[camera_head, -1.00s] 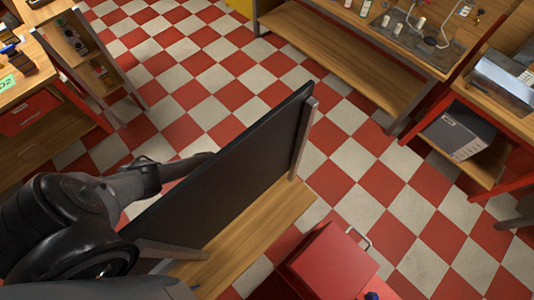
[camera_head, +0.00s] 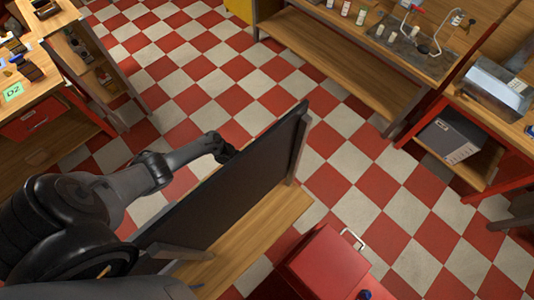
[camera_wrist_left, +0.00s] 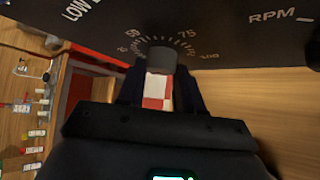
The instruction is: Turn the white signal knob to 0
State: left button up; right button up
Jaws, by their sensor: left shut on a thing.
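A black panel (camera_head: 225,190) stands upright on a wooden board, and the head view shows mostly its back. The left wrist view shows its lettered face, with a printed dial scale up to 100 around a knob (camera_wrist_left: 162,59). The knob looks grey in the shadow, and its pointer mark cannot be made out. My left gripper (camera_wrist_left: 161,70) has one finger on each side of the knob and is shut on it. In the head view my left gripper (camera_head: 222,149) reaches around the panel's far side, its fingertips hidden. My right gripper is not in view.
A red cabinet (camera_head: 325,265) with a metal handle stands right of the panel. Workbenches with small items stand at the left and the upper right. The checkered floor (camera_head: 225,75) between them is clear.

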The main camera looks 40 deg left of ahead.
pick_arm(q)
jog(key=shift+w+r+n+g+y, duration=0.15)
jog(key=shift+n+g, duration=0.25)
jog(key=shift+g, duration=0.3)
jog(key=shift+w+n+g+y, duration=0.15)
jog(key=shift+n+g, duration=0.25)
jog(key=shift+g, duration=0.3)
jog(key=shift+s, duration=0.1)
jog(key=o, duration=1)
jog(key=shift+o, duration=0.2)
jog(key=shift+a, duration=0.15)
jog(key=v, duration=1)
jog(key=shift+r, duration=0.3)
jog(key=shift+a, duration=0.1)
